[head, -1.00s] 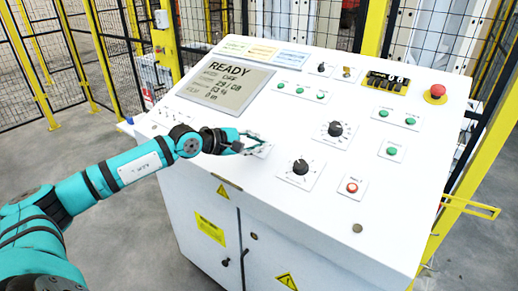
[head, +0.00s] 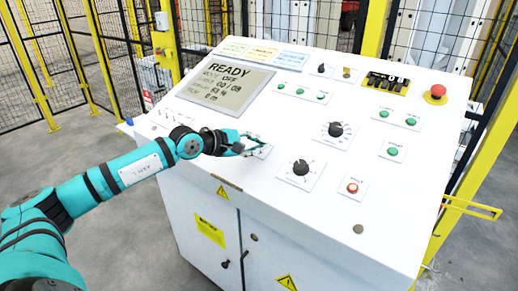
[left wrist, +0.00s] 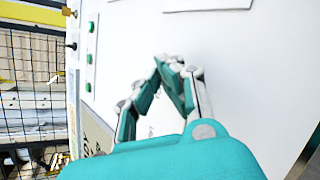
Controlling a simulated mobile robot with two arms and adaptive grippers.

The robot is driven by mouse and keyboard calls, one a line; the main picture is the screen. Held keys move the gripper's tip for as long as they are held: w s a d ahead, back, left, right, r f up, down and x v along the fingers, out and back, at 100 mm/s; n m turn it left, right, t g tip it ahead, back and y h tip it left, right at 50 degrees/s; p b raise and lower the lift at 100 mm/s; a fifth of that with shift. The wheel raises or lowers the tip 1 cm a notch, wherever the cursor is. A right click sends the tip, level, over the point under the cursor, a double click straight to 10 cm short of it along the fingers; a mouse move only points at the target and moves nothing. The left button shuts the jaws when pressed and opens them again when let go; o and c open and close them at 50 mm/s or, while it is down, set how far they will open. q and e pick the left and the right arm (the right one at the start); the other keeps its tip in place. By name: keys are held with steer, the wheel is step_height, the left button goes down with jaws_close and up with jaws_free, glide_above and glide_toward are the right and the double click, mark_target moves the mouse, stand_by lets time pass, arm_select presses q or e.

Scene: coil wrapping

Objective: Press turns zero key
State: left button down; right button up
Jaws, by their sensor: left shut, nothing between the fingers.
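The white control desk (head: 215,185) has a grey display (head: 226,86) reading READY, with smaller lines below; one looks like 00 / 09. My left gripper (head: 254,143) is shut and empty, low over the desk top, right of and below the display. Its fingertips are at a small pale plate (head: 263,152). They partly cover this plate, and its lettering is too small to read, so I cannot tell if it is the turns zero key or if they touch it. In the left wrist view the closed fingers (left wrist: 173,66) point at the white panel. My right gripper is not in view.
Two black dials (head: 301,167) (head: 335,129) and a red button (head: 352,188) lie to the right. Several green buttons (head: 392,152), a counter (head: 386,83) and a red emergency stop (head: 437,92) are farther right and back. Yellow-framed fencing (head: 90,50) stands behind.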

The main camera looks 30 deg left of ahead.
arm_select(q)
steer(key=shift+s+r, duration=0.35)
steer(key=shift+r, duration=0.3)
steer(key=shift+a+r, duration=0.1)
steer(key=shift+r, duration=0.05)
steer(key=shift+s+r+p, duration=0.15)
steer(key=shift+s+r, duration=0.2)
steer(key=shift+r, duration=0.35)
steer(key=shift+s+r+p, duration=0.1)
steer(key=shift+s+r, duration=0.2)
steer(key=shift+r, duration=0.45)
steer(key=shift+s+r+p, duration=0.15)
steer(key=shift+s+r, duration=0.2)
steer(key=shift+r, duration=0.35)
steer(key=shift+f, duration=0.1)
